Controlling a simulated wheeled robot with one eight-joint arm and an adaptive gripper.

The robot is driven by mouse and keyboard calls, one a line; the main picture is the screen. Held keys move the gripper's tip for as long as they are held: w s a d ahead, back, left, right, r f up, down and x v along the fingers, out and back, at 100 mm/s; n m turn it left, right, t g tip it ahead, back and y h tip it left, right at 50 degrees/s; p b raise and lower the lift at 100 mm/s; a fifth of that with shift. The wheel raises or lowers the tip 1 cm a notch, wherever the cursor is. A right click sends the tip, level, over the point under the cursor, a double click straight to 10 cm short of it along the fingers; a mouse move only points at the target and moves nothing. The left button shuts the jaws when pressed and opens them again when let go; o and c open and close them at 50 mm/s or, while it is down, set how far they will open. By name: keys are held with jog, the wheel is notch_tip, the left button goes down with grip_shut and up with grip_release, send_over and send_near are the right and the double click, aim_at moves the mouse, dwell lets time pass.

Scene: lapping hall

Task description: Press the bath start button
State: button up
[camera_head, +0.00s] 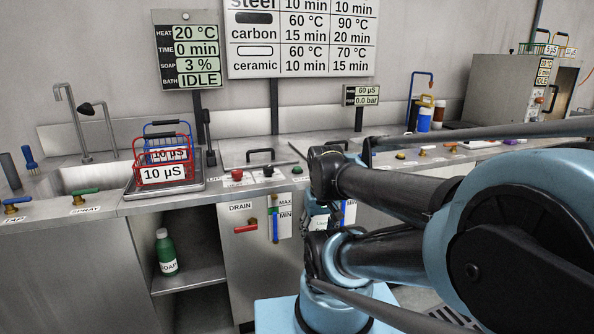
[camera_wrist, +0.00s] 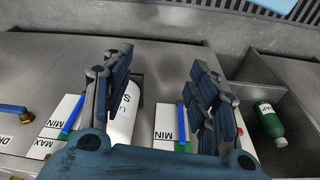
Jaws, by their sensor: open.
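A row of controls sits on the counter's front strip: a red button (camera_head: 237,175), a black one (camera_head: 268,171) and a green one (camera_head: 297,170). Their labels are too small to read, so I cannot tell which starts the bath. The bath display (camera_head: 187,55) reads heat 20 °C, time 0 min, soap 3 %, bath IDLE. My gripper (camera_wrist: 160,75) is open in the wrist view, with its two fingers apart. A white container (camera_wrist: 122,125) shows beside the left finger; contact is unclear. In the head view my gripper is largely hidden by my arm.
Red and blue wire baskets (camera_head: 165,170) stand on the counter left of the buttons. A sink (camera_head: 95,177) is further left. A green soap bottle (camera_head: 165,252) is on the shelf below. A red drain handle (camera_head: 245,229) and level gauges are on the cabinet front.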

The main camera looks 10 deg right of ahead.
grip_shut()
dwell(1.3)
